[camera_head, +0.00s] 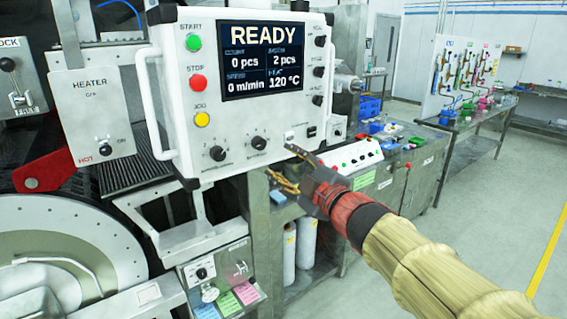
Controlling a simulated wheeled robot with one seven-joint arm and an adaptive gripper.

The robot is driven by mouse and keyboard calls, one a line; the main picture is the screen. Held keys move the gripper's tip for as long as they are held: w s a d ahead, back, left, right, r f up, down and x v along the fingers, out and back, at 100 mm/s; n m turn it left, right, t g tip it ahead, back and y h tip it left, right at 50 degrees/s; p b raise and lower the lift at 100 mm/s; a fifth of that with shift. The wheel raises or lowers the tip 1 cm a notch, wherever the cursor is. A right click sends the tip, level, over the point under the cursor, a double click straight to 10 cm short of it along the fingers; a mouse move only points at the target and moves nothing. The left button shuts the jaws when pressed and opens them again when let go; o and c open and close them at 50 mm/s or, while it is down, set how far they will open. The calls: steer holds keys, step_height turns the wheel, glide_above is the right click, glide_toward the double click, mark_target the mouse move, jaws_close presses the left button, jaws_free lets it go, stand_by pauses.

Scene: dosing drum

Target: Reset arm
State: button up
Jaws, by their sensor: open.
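My gripper (287,170) is in the middle of the view, in front of the lower right corner of a white control panel (183,130). Its fingers are apart with nothing between them. I cannot tell whether a fingertip touches the panel. My arm reaches in from the lower right in a yellowish sleeve with a red wrist section. The panel's screen (262,60) reads READY, 0 pcs, 2 pcs, 0 m/min and 120 °C. Start, stop and jog buttons sit to the left of the screen, with knobs below it.
A heater box (92,115) hangs left of the panel. A large round drum plate (65,250) fills the lower left, beside a red lever (45,172). A small switch box (212,270) is below. A steel bench (425,165) stands behind my arm. Open floor (505,200) lies to the right.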

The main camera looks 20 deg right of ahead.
steer(key=s+d+f+m+g+h, duration=0.2)
steer(key=d+f+m+g+h, duration=0.1)
steer(key=d+f+m+h, duration=0.5)
steer(key=s+d+f+m+g, duration=0.3)
steer(key=s+d+f+g, duration=0.1)
steer(key=s+f, duration=0.3)
steer(key=s+a+f+m+g+y, duration=0.1)
steer(key=s+a+f+m+g, duration=0.2)
steer(key=s, duration=0.4)
steer(key=s+a+f+g+y, duration=0.1)
steer(key=s+a+f, duration=0.2)
steer(key=s+f, duration=0.25)
steer(key=s+a+g+y, duration=0.1)
steer(key=s+a+y, duration=0.1)
steer(key=s+a, duration=0.5)
steer(key=shift+a+r+p, duration=0.15)
steer(key=shift+a+p, duration=0.15)
steer(key=shift+a, duration=0.2)
steer(key=shift+s, duration=0.1)
